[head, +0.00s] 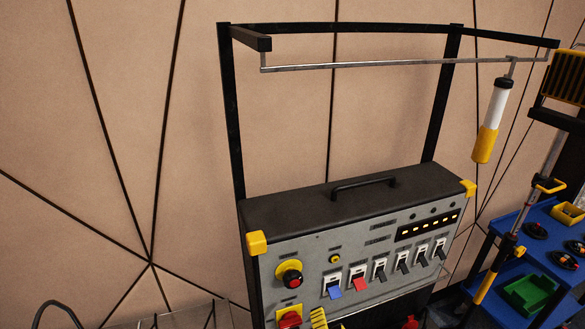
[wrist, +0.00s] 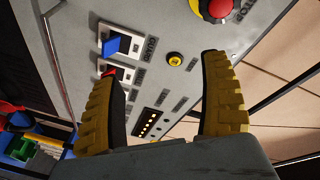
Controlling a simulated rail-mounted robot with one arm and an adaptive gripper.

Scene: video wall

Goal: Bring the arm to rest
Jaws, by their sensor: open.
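My gripper (wrist: 160,68) shows in the wrist view with its two ribbed yellow fingers spread apart and nothing between them. It is in front of the grey control panel (wrist: 150,20). The gap between the fingertips lies over the panel's lower switches and labels in that view; I cannot tell whether a finger touches the panel. In the head view only a small yellow piece of the gripper (head: 318,318) shows at the bottom edge, below the switches. The rest of my arm is out of view or cut off there.
The panel carries a red button (head: 292,278), a blue switch (head: 333,290), a red switch (head: 360,283) and several black-levered switches (head: 422,260). A white-and-yellow cylinder (head: 490,122) hangs from a rail at upper right. A blue cart (head: 520,230) holds a green bin (head: 530,294).

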